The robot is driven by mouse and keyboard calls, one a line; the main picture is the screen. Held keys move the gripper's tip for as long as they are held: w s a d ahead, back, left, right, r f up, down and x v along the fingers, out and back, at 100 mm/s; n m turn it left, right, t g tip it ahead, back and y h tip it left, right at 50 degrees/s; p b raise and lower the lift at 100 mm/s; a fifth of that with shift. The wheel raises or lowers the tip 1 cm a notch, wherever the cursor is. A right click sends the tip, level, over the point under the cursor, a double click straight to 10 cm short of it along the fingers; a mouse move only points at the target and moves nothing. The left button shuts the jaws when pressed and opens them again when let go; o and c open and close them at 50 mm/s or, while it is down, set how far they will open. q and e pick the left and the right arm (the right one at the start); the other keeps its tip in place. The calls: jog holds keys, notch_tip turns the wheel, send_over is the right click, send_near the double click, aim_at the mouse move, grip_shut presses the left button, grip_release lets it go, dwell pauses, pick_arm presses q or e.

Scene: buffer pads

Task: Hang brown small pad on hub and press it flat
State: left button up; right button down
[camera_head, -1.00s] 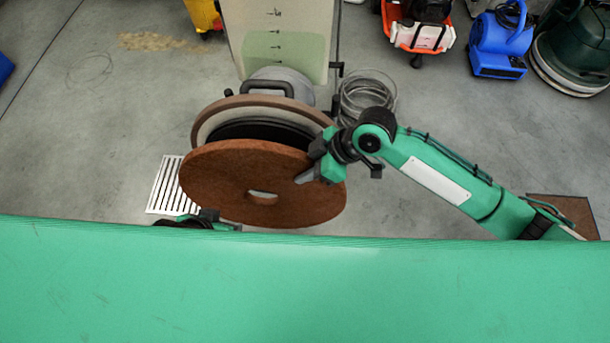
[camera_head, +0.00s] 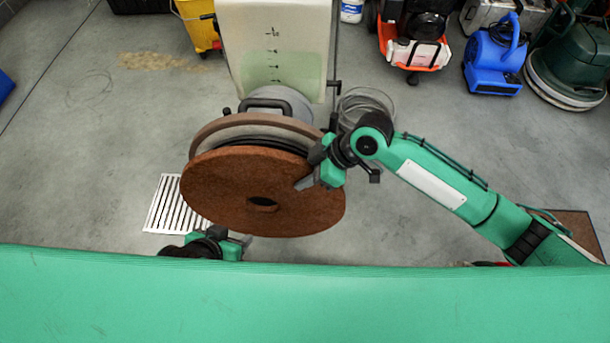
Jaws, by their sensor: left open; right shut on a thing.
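The brown pad (camera_head: 225,205) is a round disc with a centre hole, held tilted in front of the machine's round head (camera_head: 240,127). My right gripper (camera_head: 306,182) is shut on the pad's right edge. The pad covers most of the round head, and the hub is hidden behind it. Through the pad's hole I see only dark, so I cannot tell whether the hub sits in it. My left gripper (camera_head: 240,243) is open, low and just below the pad's lower left edge, partly hidden by my green body.
The machine has a dark handle (camera_head: 268,105) and a pale tank (camera_head: 275,50) behind the head. A coiled hose (camera_head: 365,103) lies to the right. A floor grate (camera_head: 165,205) is at left. A blue blower (camera_head: 495,60) and an orange machine (camera_head: 412,50) stand at the back right.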

jog(key=shift+w, duration=0.1)
dwell(0.3)
jog(key=shift+w, duration=0.6)
jog(key=shift+p, duration=0.6)
jog(key=shift+w, duration=0.15)
jog(key=shift+w+f, duration=0.1)
jog(key=shift+w, duration=0.65)
